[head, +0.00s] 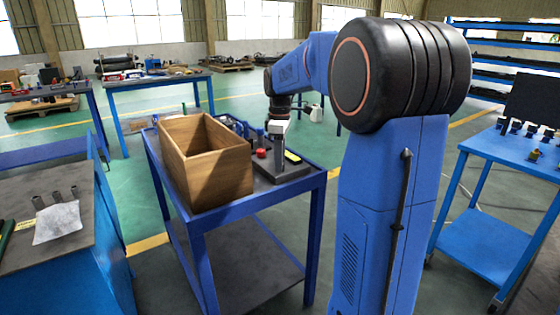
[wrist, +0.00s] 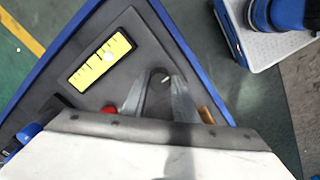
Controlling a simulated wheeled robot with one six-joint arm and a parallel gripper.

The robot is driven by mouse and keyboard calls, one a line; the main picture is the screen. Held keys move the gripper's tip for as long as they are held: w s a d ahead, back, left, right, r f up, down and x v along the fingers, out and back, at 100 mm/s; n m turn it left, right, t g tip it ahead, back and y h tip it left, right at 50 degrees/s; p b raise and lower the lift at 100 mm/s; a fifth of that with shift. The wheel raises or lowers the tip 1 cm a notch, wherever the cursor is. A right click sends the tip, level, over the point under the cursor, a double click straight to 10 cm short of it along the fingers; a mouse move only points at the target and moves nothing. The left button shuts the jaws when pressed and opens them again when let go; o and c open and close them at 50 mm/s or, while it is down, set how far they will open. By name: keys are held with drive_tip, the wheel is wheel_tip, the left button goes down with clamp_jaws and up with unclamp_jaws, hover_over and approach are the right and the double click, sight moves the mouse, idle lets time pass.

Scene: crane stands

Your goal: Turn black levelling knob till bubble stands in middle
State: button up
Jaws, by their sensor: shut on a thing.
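The yellow bubble level (wrist: 100,62) lies on a grey plate in the wrist view, with dark marks along its edge. A small pale spot in it, seemingly the bubble, sits near the middle, slightly towards the upper-right end. My gripper (wrist: 160,98) is shut on a dark rounded thing, which I take to be the black levelling knob (wrist: 158,77); a short white mark shows on it. The fingers and the white gripper body hide much of it. In the head view my gripper (head: 278,128) is above the plate, and the level (head: 293,157) shows to its right.
A red knob (wrist: 108,110) is left of my fingers, and an amber piece (wrist: 207,115) is at their right. An open wooden box (head: 205,160) stands beside the plate on the blue cart (head: 262,198). Blue-rimmed edges run close by the plate.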

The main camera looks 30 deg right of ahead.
drive_tip(key=shift+m, duration=0.3)
drive_tip(key=m, duration=1.9)
idle(0.4)
drive_tip(key=o, duration=1.1)
drive_tip(key=shift+c, duration=0.2)
